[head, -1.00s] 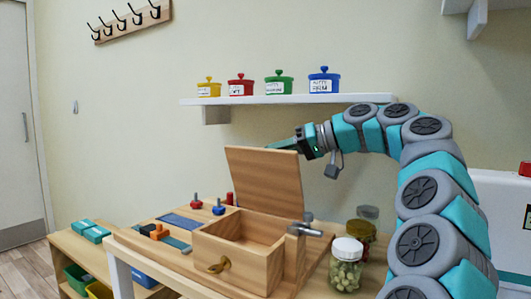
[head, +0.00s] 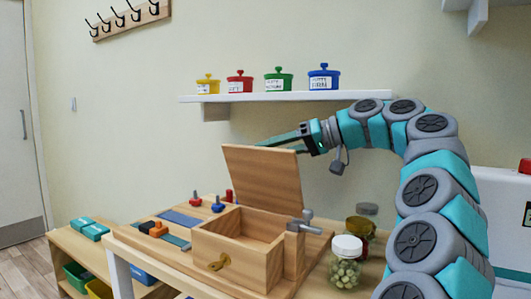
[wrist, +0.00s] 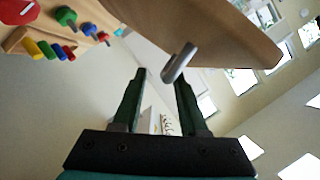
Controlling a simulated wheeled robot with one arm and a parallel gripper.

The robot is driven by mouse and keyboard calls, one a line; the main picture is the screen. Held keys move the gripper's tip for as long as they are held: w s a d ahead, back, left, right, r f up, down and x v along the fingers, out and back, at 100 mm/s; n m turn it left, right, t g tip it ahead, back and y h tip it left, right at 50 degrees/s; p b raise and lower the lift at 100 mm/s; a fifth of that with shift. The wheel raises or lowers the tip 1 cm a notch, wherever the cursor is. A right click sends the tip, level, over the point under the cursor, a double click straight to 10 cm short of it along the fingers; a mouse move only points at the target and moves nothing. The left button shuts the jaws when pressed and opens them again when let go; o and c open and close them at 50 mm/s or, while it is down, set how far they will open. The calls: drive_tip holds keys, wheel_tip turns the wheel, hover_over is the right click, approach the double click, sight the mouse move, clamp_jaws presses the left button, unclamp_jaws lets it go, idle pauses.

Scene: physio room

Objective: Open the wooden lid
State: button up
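The wooden lid (head: 262,174) stands raised, roughly upright, along the open wooden box (head: 228,263). Contact cannot be told.
A jar with a white lid (head: 345,262) and other jars (head: 361,227) stand right of the box, near my arm. Red and blue knobs (head: 217,204) are behind it on the left. A wall shelf (head: 260,98) with coloured pots is above.

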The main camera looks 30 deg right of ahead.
drive_tip(key=p+v, duration=0.1)
drive_tip(key=v, duration=0.5)
drive_tip(key=shift+s+d+f, duration=0.1)
drive_tip(key=shift+s+d, duration=0.05)
